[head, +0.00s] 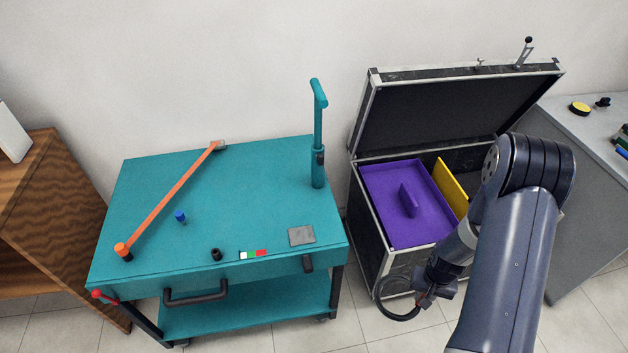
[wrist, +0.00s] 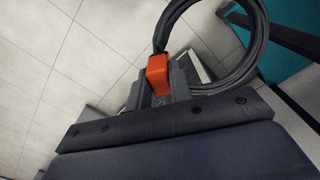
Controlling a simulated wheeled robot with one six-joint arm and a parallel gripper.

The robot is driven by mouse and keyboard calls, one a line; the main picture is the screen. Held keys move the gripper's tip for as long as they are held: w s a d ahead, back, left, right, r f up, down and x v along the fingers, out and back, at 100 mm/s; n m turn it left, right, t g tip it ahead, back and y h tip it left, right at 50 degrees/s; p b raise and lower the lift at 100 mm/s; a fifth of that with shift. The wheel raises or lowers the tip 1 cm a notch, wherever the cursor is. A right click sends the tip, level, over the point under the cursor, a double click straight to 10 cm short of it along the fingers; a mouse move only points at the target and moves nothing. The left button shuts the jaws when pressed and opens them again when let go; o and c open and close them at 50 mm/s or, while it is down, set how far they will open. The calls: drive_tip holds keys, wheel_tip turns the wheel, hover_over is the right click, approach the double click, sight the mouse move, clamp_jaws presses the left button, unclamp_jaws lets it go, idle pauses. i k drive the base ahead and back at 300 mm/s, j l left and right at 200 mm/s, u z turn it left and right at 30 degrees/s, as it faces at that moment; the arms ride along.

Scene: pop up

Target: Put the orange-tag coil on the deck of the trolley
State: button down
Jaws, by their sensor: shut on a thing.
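The black coil (wrist: 259,50) with its orange tag (wrist: 157,72) is in my gripper (wrist: 158,90), whose jaws are shut on the tag in the wrist view. The loop hangs out beyond the fingers. In the head view the coil (head: 397,319) and my gripper (head: 428,292) are in front of the open case, to the right of the trolley and off its deck. The teal trolley's deck (head: 240,190) stands at the left. Part of the coil is hidden behind my gripper in the head view.
On the deck are an orange bar (head: 165,203), a blue peg (head: 180,217), a black knob (head: 216,254), a grey plate (head: 301,235) and an upright teal post (head: 318,140). The deck's middle is clear. The open case (head: 366,225) holds a purple tray (head: 385,190).

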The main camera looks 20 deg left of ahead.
sight(237, 194)
drive_tip(key=k+j, duration=0.2)
drive_tip(key=j, duration=0.2)
drive_tip(key=k+j, duration=0.25)
drive_tip(key=j, duration=0.2)
drive_tip(key=k+j+z, duration=0.1)
drive_tip(key=j, duration=0.3)
drive_tip(key=k+j, duration=0.35)
drive_tip(key=i+j, duration=0.05)
